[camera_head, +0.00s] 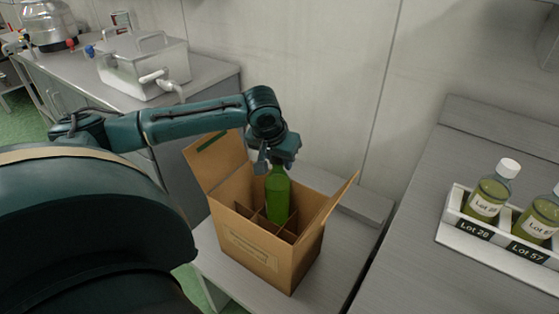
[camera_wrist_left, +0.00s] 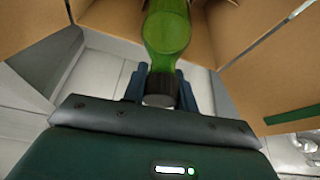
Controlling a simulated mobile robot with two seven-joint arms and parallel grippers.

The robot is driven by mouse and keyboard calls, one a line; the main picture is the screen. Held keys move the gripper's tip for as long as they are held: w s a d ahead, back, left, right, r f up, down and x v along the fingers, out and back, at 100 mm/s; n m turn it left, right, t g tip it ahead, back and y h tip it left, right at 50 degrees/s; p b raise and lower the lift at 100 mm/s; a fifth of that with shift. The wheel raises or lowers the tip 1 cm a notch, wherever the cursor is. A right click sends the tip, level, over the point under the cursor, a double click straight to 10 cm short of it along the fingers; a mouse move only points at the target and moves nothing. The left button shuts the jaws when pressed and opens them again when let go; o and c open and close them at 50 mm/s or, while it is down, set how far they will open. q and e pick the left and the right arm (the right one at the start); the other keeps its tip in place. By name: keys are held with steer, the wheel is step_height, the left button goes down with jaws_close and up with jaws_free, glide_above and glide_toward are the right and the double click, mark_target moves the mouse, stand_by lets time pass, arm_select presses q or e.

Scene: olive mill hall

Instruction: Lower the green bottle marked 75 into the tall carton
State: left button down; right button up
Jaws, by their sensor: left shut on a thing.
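The green bottle (camera_head: 277,194) stands roughly upright inside the opening of the tall carton (camera_head: 262,258), its lower part hidden among the dividers. No number can be read on it. My left gripper (camera_head: 277,163) is above the carton, shut on the bottle's neck. In the left wrist view, the bottle (camera_wrist_left: 167,32) runs away from the fingers (camera_wrist_left: 160,88), with carton walls (camera_wrist_left: 112,18) around it. The carton's flaps stand open. I cannot tell whether the bottle touches the carton's floor. My right gripper is not in view.
The carton stands on a low grey surface (camera_head: 222,264). At right, a white rack (camera_head: 452,228) holds sample bottles marked Lot 28 (camera_head: 487,197) and Lot 57 (camera_head: 540,222) on a bench. A clear tank (camera_head: 145,68) stands on the back-left counter. A wall is close behind.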

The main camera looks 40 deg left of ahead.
mark_target(274, 179)
arm_select(q)
steer(key=shift+w+f+b, duration=0.1)
steer(key=shift+f+b, duration=1.25)
steer(key=shift+f, duration=4.3)
steer(key=c, duration=1.2)
jaws_free()
steer(key=shift+c, duration=0.2)
steer(key=shift+o, duration=1)
steer(key=shift+f, duration=0.15)
steer(key=p+v, duration=0.2)
steer(key=v, duration=1)
steer(key=shift+s+r, duration=0.2)
steer(key=shift+r, duration=0.05)
steer(key=shift+s+d+r, duration=0.1)
steer(key=shift+s+r, duration=0.1)
steer(key=shift+r, duration=0.2)
steer(key=shift+s+f, duration=0.1)
